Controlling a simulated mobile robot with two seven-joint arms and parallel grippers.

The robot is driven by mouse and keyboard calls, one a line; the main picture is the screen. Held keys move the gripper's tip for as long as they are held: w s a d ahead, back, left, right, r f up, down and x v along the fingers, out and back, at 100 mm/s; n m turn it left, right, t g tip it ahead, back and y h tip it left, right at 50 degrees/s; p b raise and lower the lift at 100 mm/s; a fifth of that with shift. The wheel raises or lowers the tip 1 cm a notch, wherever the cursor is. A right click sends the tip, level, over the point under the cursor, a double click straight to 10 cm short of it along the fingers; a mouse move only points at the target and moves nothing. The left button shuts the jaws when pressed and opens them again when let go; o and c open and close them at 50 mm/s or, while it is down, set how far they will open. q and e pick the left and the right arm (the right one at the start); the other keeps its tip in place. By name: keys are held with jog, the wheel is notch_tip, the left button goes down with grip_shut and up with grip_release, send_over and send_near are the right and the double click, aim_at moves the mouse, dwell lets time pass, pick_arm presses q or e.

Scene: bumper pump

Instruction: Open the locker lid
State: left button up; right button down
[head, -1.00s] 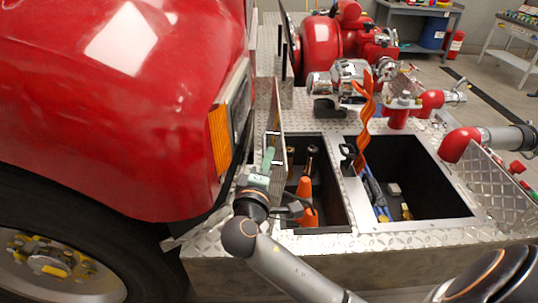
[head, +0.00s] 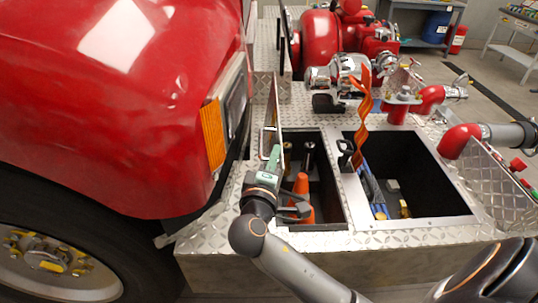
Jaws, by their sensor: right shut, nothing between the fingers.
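The locker lid (head: 272,112) is a thin metal plate standing upright, nearly edge-on, along the left side of the left locker compartment (head: 325,190) in the diamond-plate bumper. That compartment is open and shows an orange cone (head: 302,190) and brass-tipped fittings inside. My right gripper (head: 275,158) is shut and empty, at the compartment's left edge just below and beside the lid; I cannot tell whether it touches the lid. My left gripper is out of view.
An open right compartment (head: 420,217) holds blue and yellow items, with an orange strap (head: 364,125) at its edge. Red pump pipes (head: 458,142) stand behind and right. The red truck body (head: 110,110) and wheel (head: 45,255) fill the left.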

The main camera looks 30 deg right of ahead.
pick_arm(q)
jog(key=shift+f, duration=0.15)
pick_arm(e)
jog(key=s+d+f+m, duration=0.1)
jog(key=s+d+m, duration=0.1)
jog(key=d, duration=0.3)
jog(key=shift+s+m+y, duration=0.3)
jog(key=shift+s+y, duration=0.1)
jog(key=shift+s, duration=0.2)
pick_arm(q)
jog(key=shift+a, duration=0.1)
